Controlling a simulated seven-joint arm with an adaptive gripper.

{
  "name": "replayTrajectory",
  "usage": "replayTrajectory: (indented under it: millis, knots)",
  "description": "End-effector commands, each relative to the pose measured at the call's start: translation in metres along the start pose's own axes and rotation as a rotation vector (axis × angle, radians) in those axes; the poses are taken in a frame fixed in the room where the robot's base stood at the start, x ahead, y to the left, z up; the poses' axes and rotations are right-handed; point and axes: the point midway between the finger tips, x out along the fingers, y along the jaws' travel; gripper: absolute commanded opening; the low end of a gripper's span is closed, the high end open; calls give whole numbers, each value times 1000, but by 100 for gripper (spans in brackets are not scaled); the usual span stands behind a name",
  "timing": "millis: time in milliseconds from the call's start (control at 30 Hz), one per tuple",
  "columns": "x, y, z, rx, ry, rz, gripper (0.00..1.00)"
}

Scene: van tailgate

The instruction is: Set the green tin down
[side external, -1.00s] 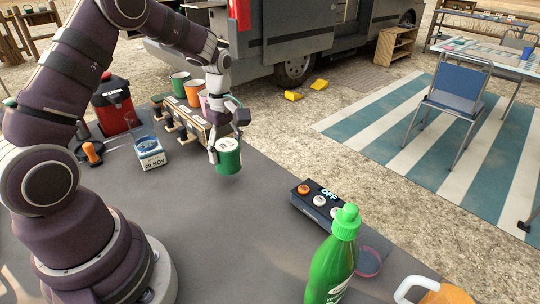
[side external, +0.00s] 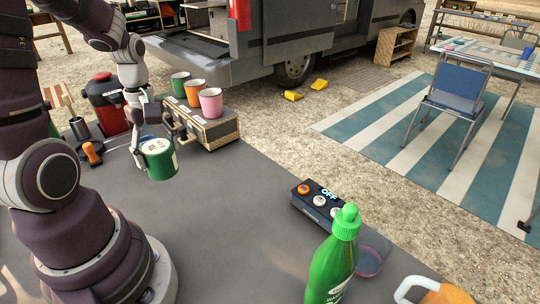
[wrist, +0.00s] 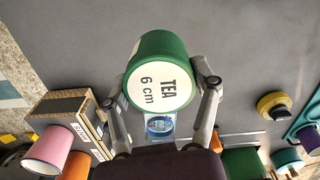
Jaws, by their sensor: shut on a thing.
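The green tin (side external: 159,160) is held by my gripper (side external: 155,153) over the left part of the grey table (side external: 215,225). In the wrist view the tin (wrist: 160,58) sits between the two fingers, and its white lid reads "TEA 6 cm". My gripper in the wrist view (wrist: 163,92) is shut on the tin's sides. The tin is slightly tilted in the side view. Whether its base touches the table is hard to tell, but it seems raised.
A wooden case (side external: 212,132) with green, orange and pink (side external: 210,101) cups stands behind the tin. A red canister (side external: 108,100) and an orange-handled tool (side external: 92,152) are at left. A switch box (side external: 318,201) and a green bottle (side external: 333,262) stand right. The table's middle is clear.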

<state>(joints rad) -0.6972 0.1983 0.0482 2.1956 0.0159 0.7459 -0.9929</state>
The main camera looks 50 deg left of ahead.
Motion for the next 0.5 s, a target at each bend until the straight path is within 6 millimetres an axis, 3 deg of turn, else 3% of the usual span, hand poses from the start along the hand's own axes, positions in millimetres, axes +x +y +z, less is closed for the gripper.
replayTrajectory:
  millis: [100, 400, 500]
  knots:
    - [14, -2, -13, -4, -3, -8, 22]
    - [69, -2, -13, -1, -2, -7, 22]
    - [76, -1, -13, -1, 0, -4, 22]
